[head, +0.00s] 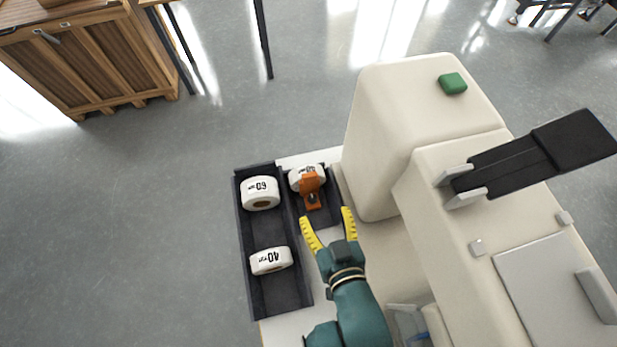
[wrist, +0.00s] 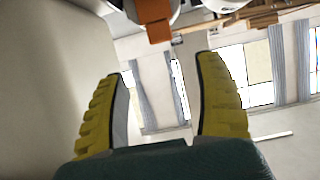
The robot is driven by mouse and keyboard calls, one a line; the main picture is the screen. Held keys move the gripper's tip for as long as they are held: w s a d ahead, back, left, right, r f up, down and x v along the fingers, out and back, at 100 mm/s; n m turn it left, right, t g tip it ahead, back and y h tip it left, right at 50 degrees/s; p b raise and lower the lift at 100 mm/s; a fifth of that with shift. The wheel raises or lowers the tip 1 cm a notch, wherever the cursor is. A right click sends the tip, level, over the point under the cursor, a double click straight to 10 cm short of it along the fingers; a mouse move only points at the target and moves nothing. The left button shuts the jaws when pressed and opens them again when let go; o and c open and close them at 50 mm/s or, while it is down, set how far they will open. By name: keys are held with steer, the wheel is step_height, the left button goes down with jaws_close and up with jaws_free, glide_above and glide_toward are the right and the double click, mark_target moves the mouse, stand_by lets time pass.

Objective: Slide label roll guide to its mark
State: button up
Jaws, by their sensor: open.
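The orange label roll guide (head: 311,189) sits in the small dark tray at the back, against a white label roll (head: 305,177). In the wrist view the orange part (wrist: 155,18) shows at the top, cut off by the frame edge. My gripper (head: 328,225) is open and empty, its yellow fingers pointing toward the guide. It also shows in the wrist view (wrist: 160,95), with the fingers wide apart and the guide beyond them. The guide appears apart from both fingers. I cannot make out the mark.
A dark two-roll tray (head: 282,302) on the left holds a white roll marked 60 (head: 260,190) and one marked 40 (head: 270,261). A large cream machine (head: 385,125) stands close on the right, with a green button (head: 452,83) on top. Open floor lies to the left.

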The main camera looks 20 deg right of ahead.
mark_target(310, 179)
steer(key=b+x, duration=0.2)
steer(key=x, duration=1.2)
steer(key=shift+r+b, duration=0.1)
steer(key=shift+b, duration=0.3)
jaws_close()
